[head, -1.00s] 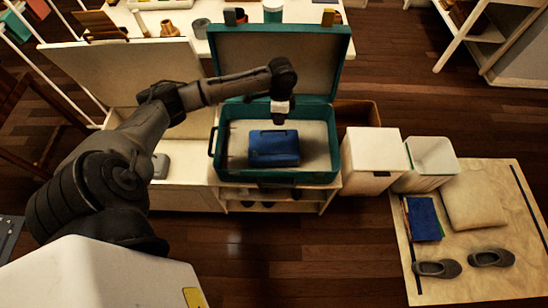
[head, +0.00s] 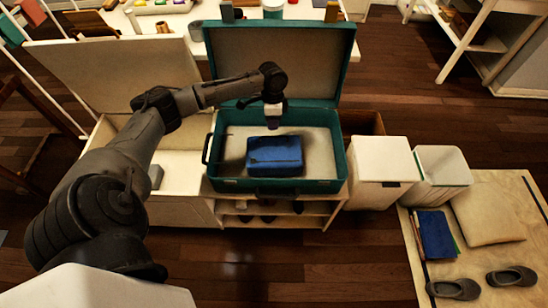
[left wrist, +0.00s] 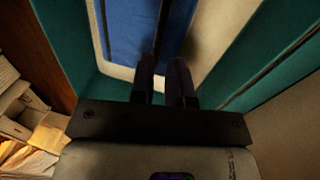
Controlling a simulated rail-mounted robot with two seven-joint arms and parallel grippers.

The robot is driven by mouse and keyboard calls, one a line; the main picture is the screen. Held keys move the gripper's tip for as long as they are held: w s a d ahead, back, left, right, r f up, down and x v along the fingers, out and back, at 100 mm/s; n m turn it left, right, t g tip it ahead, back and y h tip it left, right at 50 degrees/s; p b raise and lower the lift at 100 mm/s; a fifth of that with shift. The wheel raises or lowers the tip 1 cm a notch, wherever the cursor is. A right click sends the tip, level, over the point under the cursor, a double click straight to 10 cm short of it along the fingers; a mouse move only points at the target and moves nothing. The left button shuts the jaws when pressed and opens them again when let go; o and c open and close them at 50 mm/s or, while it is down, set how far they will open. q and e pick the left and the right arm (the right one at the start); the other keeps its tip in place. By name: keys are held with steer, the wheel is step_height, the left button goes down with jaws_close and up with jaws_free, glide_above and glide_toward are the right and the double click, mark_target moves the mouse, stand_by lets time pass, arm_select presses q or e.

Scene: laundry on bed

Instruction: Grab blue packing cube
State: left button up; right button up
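The blue packing cube (head: 275,156) lies on the pale lining inside the open teal suitcase (head: 222,187). In the left wrist view the cube (left wrist: 130,30) fills the top middle, and the suitcase's teal wall (left wrist: 262,60) runs along the right. My left gripper (head: 273,118) points down over the suitcase, near the cube's far side and apart from it as far as I can see. In the left wrist view its two dark fingers (left wrist: 165,72) stand a little apart, with nothing between them. My right gripper is not in view.
The suitcase stands on a white bench (head: 160,212), its lid (head: 285,60) raised behind. White bins (head: 380,165) stand to the right. A wooden board (head: 435,275) holds a cushion (head: 487,215), a blue book (head: 436,234) and grey shoes (head: 455,289).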

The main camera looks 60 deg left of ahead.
mark_target(273, 137)
arm_select(q)
step_height(273, 137, down, 2)
steer(key=shift+s+d, duration=0.15)
steer(key=f+b, duration=0.1)
steer(key=f, duration=0.1)
steer(key=f+b, duration=0.1)
steer(key=b, duration=0.1)
steer(key=shift+s+d+f, duration=0.15)
steer(key=shift+d+f, duration=0.2)
steer(key=shift+d, duration=0.05)
steer(key=shift+s+d+f+b, duration=0.15)
steer(key=shift+f+b, duration=0.15)
steer(key=shift+f, duration=0.2)
steer(key=shift+r, duration=0.1)
steer(key=shift+c, duration=1.4)
jaws_close()
